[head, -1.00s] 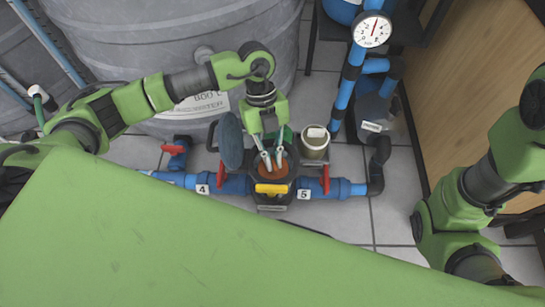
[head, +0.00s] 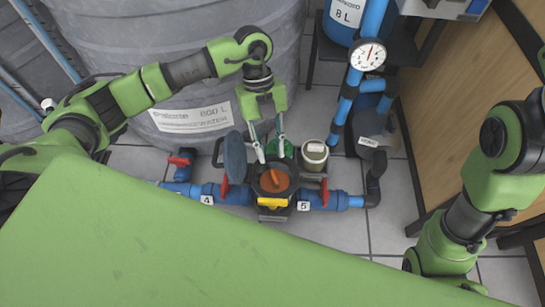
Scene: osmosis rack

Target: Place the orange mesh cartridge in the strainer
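The orange cartridge (head: 266,187) sits inside the round dark strainer (head: 257,196) on the blue pipe. Only its round orange top with a raised bar shows; its mesh sides are hidden. The strainer's dark lid (head: 235,158) stands open on the left, and a yellow part (head: 272,202) is at its front. My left gripper (head: 271,158) is open and empty, with its two fingers spread just above and behind the cartridge, apparently clear of it. My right arm is at the right edge, but its gripper is out of view.
Red-handled valves (head: 324,193) flank the strainer, labelled 4 and 5. A beige-topped container (head: 314,153) stands right behind it, beside a green object (head: 288,149). A large grey tank (head: 170,70) is behind. A pressure gauge (head: 368,55) rises on blue pipe. Tiled floor is open at right.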

